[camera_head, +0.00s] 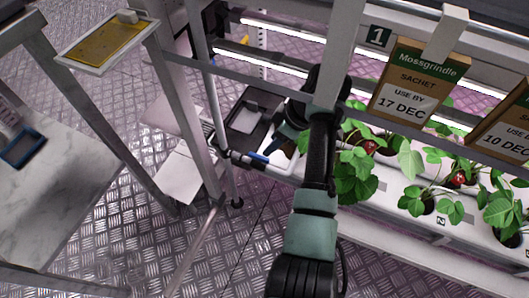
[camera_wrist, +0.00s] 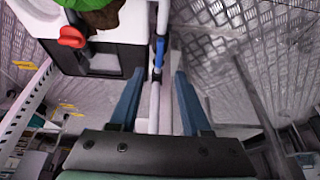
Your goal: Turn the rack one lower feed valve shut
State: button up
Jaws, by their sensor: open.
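A blue valve lever (camera_wrist: 158,52) lies along a thin white pipe (camera_wrist: 153,105) in the wrist view. It also shows as a small blue handle (camera_head: 258,156) on the pipe at the lower left end of the rack in the head view. My gripper (camera_wrist: 159,75) is open, its two blue fingers on either side of the pipe. The lever appears between and just beyond the fingertips; I see no contact. A red handle (camera_wrist: 72,37) sits left of it on a white and dark fitting. My arm hides part of the rack end in the head view.
A number 1 plate (camera_head: 377,37) and Mossgrindle sachets (camera_head: 417,82) are on the rack rail. Strawberry plants (camera_head: 358,165) grow in the white channel right of my arm. A grey upright (camera_head: 201,100) stands left of the valve. A dark tray (camera_head: 246,116) lies behind. Metal floor is open below.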

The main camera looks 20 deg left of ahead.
aim_at(260, 156)
jog(key=b+x, duration=0.3)
jog(key=x, duration=0.5)
jog(key=shift+f, duration=0.15)
grip_shut()
